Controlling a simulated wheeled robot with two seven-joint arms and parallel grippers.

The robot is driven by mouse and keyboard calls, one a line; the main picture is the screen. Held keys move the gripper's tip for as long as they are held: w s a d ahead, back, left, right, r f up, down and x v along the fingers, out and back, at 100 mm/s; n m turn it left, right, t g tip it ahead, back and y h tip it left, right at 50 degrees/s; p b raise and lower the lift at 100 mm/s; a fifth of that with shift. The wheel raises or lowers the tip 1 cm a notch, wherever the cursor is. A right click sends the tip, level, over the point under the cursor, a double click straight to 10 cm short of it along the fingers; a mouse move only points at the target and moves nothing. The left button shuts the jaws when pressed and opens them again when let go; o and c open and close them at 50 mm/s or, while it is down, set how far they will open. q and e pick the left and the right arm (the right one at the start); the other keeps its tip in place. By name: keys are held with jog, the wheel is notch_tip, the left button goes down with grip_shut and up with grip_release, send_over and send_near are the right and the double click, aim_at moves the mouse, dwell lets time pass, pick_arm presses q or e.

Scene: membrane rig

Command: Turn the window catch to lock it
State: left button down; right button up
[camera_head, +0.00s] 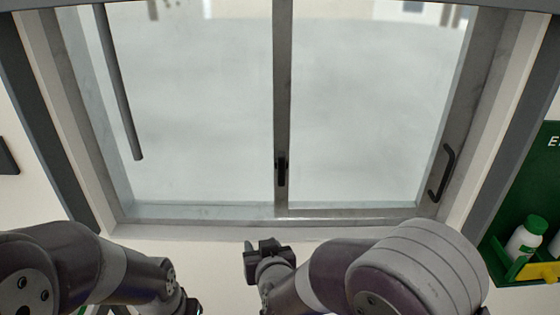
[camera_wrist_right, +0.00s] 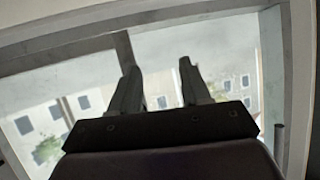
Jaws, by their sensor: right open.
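The window catch (camera_head: 282,169) is a small black piece low on the window's grey middle bar (camera_head: 283,100) in the head view. My right gripper (camera_head: 262,247) is below the catch and apart from it, near the window's bottom frame. In the right wrist view, my right gripper (camera_wrist_right: 158,82) has its two fingers spread with nothing between them, in front of the glass. The catch cannot be made out in the wrist view. My left arm is at the lower left of the head view, and its fingers are not visible.
A black handle (camera_head: 443,173) is on the window's right frame. A dark rod (camera_head: 119,85) hangs at the left side of the glass. A green wall box with a white bottle (camera_head: 525,239) is at the lower right. The area before the glass is clear.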

aim_at(281, 173)
jog(key=w+d+r+m+t+h, duration=0.25)
jog(key=w+d+r+t, duration=0.2)
jog(key=r, duration=0.45)
jog(key=shift+t+h, duration=0.45)
jog(key=shift+t, duration=0.1)
jog(key=w+p, duration=0.5)
jog(key=w, duration=0.6)
jog(key=shift+a, duration=0.1)
jog(key=shift+w, duration=0.45)
jog(key=shift+f, duration=0.1)
jog(key=c, duration=0.8)
